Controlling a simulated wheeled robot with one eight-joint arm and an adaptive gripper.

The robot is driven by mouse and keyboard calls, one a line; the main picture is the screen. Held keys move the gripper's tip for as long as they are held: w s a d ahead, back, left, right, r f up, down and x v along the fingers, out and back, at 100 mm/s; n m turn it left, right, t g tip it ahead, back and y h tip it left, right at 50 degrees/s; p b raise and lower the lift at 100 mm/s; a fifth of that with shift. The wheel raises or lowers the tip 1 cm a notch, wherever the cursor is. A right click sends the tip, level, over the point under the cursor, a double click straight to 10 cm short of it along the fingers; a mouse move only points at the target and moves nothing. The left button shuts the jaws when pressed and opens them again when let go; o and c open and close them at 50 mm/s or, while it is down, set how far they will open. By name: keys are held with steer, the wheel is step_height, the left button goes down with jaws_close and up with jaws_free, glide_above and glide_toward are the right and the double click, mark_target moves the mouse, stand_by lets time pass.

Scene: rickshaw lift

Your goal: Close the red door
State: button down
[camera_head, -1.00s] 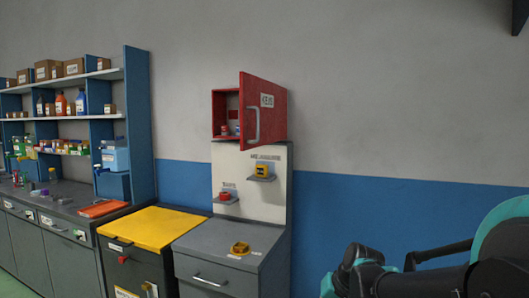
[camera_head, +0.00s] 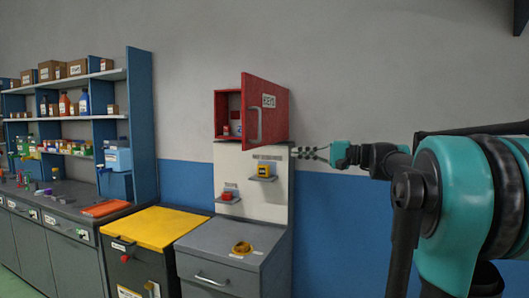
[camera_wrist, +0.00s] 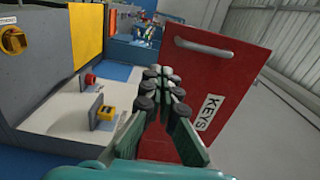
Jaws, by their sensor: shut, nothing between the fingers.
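The red door (camera_head: 265,111) of the red wall cabinet (camera_head: 222,115) stands open, swung out to the right, with a grey handle and a KEYS label on its face. Small items show inside the cabinet. My gripper (camera_head: 308,153) is to the right of the door and a little below its lower edge, apart from it in the head view. In the wrist view the red door (camera_wrist: 225,72) fills the right middle, with its handle toward the top, and my gripper (camera_wrist: 165,82) overlaps its left part. The fingers are together and empty. Contact with the door cannot be told.
Below the cabinet, a white panel (camera_head: 233,182) carries small shelves with a red device (camera_head: 227,195) and a yellow device (camera_head: 265,171). A grey cabinet (camera_head: 225,250) and a yellow-topped bin (camera_head: 150,226) stand below. Bare wall lies to the right.

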steer(key=x, duration=1.4)
steer(key=shift+r, duration=0.1)
